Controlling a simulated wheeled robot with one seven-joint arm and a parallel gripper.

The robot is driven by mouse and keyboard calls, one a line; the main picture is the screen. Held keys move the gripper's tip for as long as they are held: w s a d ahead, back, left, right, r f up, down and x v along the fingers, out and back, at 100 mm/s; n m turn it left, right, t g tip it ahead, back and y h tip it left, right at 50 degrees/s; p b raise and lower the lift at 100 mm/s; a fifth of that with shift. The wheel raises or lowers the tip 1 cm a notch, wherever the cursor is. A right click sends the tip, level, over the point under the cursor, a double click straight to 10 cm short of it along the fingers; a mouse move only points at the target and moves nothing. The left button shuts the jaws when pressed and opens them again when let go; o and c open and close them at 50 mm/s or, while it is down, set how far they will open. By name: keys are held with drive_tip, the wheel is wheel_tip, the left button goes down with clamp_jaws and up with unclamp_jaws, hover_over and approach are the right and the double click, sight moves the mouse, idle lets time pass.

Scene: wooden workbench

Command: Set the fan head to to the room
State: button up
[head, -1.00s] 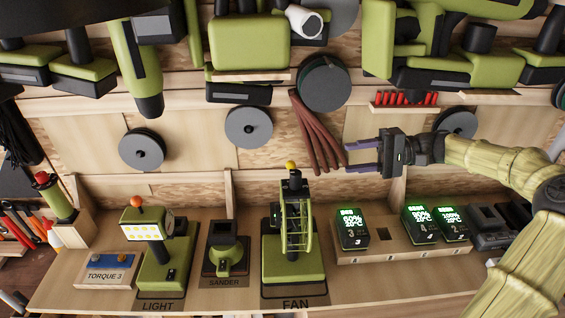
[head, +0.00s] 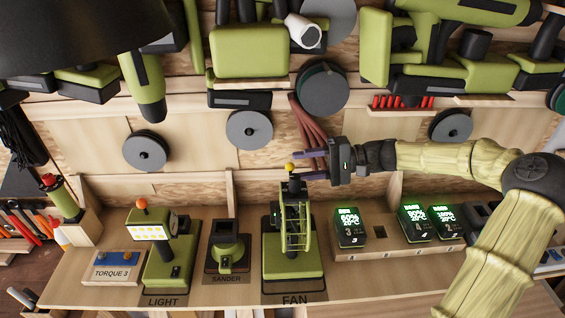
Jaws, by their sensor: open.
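The fan (head: 293,255) stands on the bench on a plate marked FAN. A small yellow knob (head: 290,167) tops the head. My gripper (head: 308,165) is open and empty, its two purple fingers pointing left, just right of the yellow knob in the picture. The fingertips overlap the area around the knob; I cannot tell whether they touch it.
A light (head: 160,250) and a sander (head: 228,248) stand left of the fan. Battery packs (head: 350,227) with lit displays sit to the right. Red-brown hoses (head: 306,125) hang behind my gripper. Green tools hang above. Bare bench shows along the front.

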drive_tip(key=a, duration=0.2)
drive_tip(key=a+p, duration=0.1)
drive_tip(key=a, duration=0.2)
drive_tip(key=shift+a+f, duration=0.35)
clamp_jaws()
